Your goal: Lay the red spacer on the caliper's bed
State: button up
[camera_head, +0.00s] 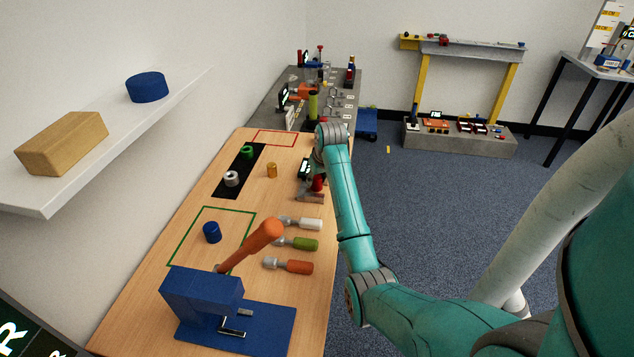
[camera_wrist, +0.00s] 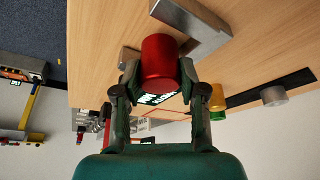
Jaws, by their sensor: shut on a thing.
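The red spacer (camera_wrist: 160,60) is a plain red cylinder between the two fingers of my gripper (camera_wrist: 159,76) in the wrist view. The head view shows the red spacer (camera_head: 318,184) below my gripper (camera_head: 317,171), near the bench's right edge. A grey, L-shaped metal piece, apparently part of the caliper (camera_wrist: 202,38), lies just beyond the spacer in the wrist view. In the head view the caliper (camera_head: 309,198) is just below the spacer. I cannot tell whether they touch. My fingers are shut on the spacer. The caliper's bed is partly hidden.
A small lit display (camera_head: 304,169) stands beside my gripper. A brass cylinder (camera_head: 272,170), a green ring (camera_head: 247,153) and a grey ring (camera_head: 231,179) are to the left. Screwdriver-like tools (camera_head: 297,243) and a blue press (camera_head: 203,292) are nearer. Bare wood lies between.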

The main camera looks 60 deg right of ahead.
jog(key=shift+f, duration=0.75)
jog(key=shift+f, duration=0.1)
jog(key=o, duration=1.2)
jog(key=v, duration=1.2)
jog(key=shift+s, duration=0.2)
